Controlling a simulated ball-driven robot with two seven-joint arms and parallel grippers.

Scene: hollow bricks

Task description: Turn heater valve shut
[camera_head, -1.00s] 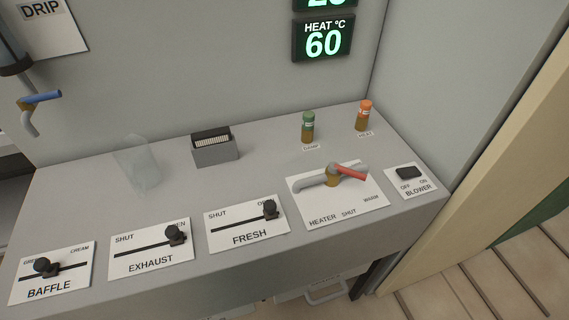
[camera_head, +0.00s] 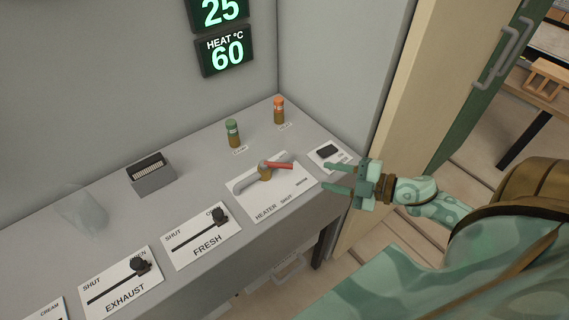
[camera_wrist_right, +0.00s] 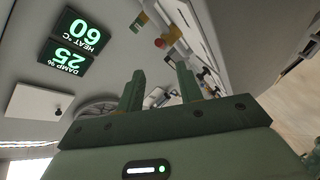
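The heater valve (camera_head: 265,172) sits on a white plate (camera_head: 272,202) labelled HEATER, SHUT and WARM. It has a grey pipe and a red lever (camera_head: 279,165) that points right, toward the WARM side. My right gripper (camera_head: 330,175) is right of the valve plate, beside the blower panel, apart from the lever. Its two fingers are spread with nothing between them. The fingers also show apart in the right wrist view (camera_wrist_right: 160,85). My left gripper is not in view.
A blower switch (camera_head: 327,152) lies right of the valve. Green (camera_head: 233,133) and orange (camera_head: 279,110) bottles stand behind it. FRESH (camera_head: 203,240) and EXHAUST (camera_head: 118,284) sliders are to the left, with a grey box (camera_head: 152,178) and a clear cup (camera_head: 84,212) behind. A display (camera_head: 224,52) reads HEAT 60.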

